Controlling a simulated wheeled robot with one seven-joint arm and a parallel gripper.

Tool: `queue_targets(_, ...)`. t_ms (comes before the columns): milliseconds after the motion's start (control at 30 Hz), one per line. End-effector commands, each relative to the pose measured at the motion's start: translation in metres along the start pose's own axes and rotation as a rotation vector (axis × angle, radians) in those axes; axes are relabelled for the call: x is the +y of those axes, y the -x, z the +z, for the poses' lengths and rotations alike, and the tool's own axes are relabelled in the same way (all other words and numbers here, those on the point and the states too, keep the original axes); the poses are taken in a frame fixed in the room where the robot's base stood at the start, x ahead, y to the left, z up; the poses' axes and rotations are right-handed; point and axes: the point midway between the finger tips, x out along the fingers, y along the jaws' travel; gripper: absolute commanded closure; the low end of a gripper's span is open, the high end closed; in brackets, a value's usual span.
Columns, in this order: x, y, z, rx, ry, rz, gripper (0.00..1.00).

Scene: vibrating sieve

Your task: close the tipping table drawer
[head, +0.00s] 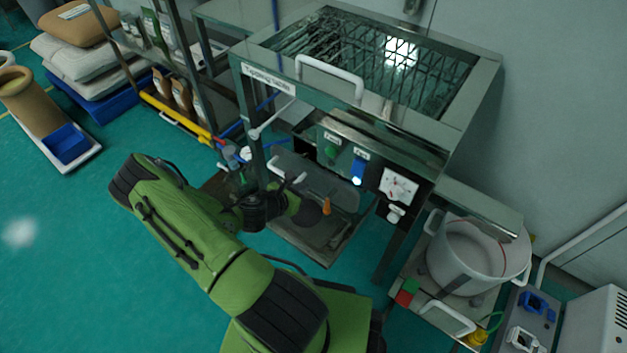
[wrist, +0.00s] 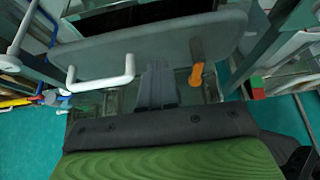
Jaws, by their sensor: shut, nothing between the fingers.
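The tipping table (head: 268,78) is a steel stand with a slatted, mesh-like top. Below its control panel is a grey drawer-like panel (head: 320,178) with rounded corners. In the wrist view this panel (wrist: 215,38) spans the upper part, below a dark opening. It carries a white U-shaped handle (wrist: 100,78) and an orange lever (wrist: 197,76), which also shows in the head view (head: 327,206). My gripper (wrist: 158,72) is shut and empty, its fingertips between handle and lever, close to the panel. I cannot tell whether they touch. How far the drawer is out is unclear.
A steel tray (head: 325,250) lies low beneath the panel. A large white pot (head: 465,262) stands on a cart at the right. A shelf with bags and a yellow rail (head: 175,113) is at the left. Green floor (head: 60,240) is free at the left.

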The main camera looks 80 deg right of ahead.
Motion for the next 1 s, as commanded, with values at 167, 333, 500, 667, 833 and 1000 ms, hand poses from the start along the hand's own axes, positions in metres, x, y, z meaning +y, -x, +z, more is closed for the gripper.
queue_targets(167,-0.001,-0.038,0.005,-0.001,-0.008,-0.003,1.00)
queue_targets(333,-0.001,-0.056,0.017,0.000,-0.003,-0.001,1.00)
queue_targets(500,0.000,-0.059,0.020,0.000,0.000,0.000,1.00)
queue_targets(667,0.000,-0.059,0.020,0.000,0.000,0.000,1.00)
queue_targets(833,0.000,-0.070,0.030,0.000,-0.004,-0.003,1.00)
queue_targets(1000,-0.001,-0.091,0.042,0.000,-0.002,-0.002,1.00)
